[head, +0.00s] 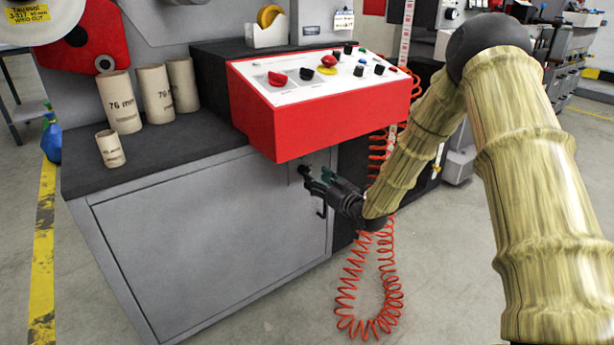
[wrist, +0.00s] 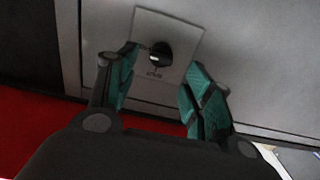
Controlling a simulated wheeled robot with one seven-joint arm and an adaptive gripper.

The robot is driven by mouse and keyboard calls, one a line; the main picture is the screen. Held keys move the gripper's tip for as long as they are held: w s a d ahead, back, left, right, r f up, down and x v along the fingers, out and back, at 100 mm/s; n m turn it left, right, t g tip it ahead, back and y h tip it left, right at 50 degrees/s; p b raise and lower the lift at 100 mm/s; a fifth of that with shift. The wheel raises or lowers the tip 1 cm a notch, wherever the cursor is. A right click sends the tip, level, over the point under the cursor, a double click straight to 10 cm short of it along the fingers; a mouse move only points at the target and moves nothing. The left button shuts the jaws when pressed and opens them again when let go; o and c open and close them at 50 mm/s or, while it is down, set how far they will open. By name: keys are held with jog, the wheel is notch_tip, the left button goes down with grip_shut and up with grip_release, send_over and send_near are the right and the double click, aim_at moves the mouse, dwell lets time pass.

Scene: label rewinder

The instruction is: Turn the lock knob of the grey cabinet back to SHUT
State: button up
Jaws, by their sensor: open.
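The grey cabinet (head: 215,240) stands under the black worktop, its front door closed. In the wrist view, the black lock knob (wrist: 159,54) sits on a light plate (wrist: 185,30) on the cabinet front (wrist: 248,60). Small lettering shows at the knob's edge, too small to read. My gripper (head: 312,178) is at the upper right of the cabinet front, below the red control box. In the wrist view my gripper (wrist: 158,88) is open, with its green-padded fingers either side of the knob and apart from it. In the head view the knob is hard to make out near the fingers.
The red control box (head: 320,125) overhangs close above my gripper. A red coiled cable (head: 350,305) hangs to the right and reaches the floor. Several cardboard cores (head: 120,103) stand on the worktop (head: 75,180). The floor before the cabinet is clear.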

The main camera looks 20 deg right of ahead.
aim_at(306, 171)
jog(key=b+x, duration=0.2)
jog(key=x, duration=0.4)
jog(key=shift+w+a, duration=0.1)
jog(key=shift+w, duration=0.15)
